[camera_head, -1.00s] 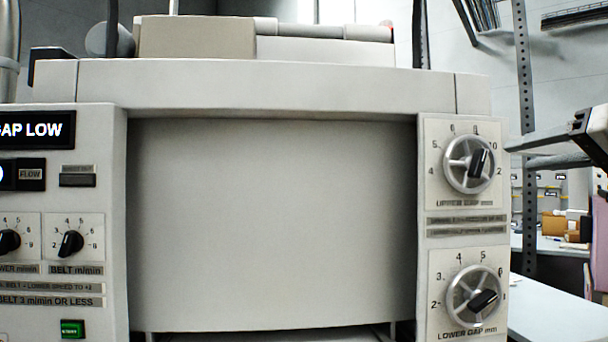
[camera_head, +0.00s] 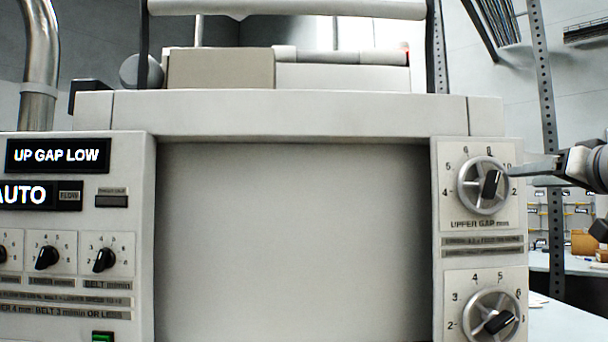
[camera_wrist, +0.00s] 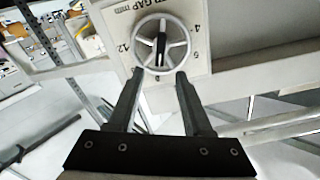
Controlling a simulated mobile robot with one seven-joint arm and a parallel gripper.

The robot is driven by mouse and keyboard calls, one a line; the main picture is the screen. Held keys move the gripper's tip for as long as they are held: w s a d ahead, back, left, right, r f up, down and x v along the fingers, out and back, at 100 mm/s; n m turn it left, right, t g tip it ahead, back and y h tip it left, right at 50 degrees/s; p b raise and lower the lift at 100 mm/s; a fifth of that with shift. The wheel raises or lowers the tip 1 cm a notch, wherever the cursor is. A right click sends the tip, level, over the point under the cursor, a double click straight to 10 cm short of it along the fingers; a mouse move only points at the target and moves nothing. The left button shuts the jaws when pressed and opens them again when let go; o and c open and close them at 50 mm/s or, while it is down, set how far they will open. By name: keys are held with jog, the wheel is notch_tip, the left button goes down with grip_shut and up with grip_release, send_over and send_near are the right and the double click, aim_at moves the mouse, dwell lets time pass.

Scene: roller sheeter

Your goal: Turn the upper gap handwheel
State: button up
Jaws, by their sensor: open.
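The upper gap handwheel (camera_head: 483,186) is a silver spoked wheel with a black pointer knob at its hub. It sits on a numbered dial plate marked UPPER GAP mm, at the upper right of the machine front. The pointer is near upright, tilted a little right. My gripper (camera_head: 512,168) reaches in from the right, close to the wheel's right rim. In the wrist view the handwheel (camera_wrist: 161,44) is beyond the fingertips, and my gripper (camera_wrist: 160,76) is open and empty, its tips near the rim. I cannot tell whether they touch it.
The lower gap handwheel (camera_head: 492,316) sits below on its own plate. A display (camera_head: 58,156) reads UP GAP LOW. Small black knobs (camera_head: 47,257) and a green button (camera_head: 102,337) are at the left. A metal upright (camera_head: 547,110) and a table (camera_head: 565,318) stand at the right.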

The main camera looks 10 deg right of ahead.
aim_at(496, 180)
jog(key=w+p, duration=0.1)
jog(key=w, duration=0.1)
jog(key=w+p, duration=0.1)
jog(key=w, duration=0.2)
jog(key=w+p, duration=0.1)
jog(key=w, duration=0.1)
jog(key=shift+w+d+r+p, duration=0.15)
jog(key=shift+w+d+p, duration=0.15)
jog(key=shift+p, duration=0.1)
jog(key=shift+w+p, duration=0.3)
jog(key=shift+w, duration=0.4)
grip_shut()
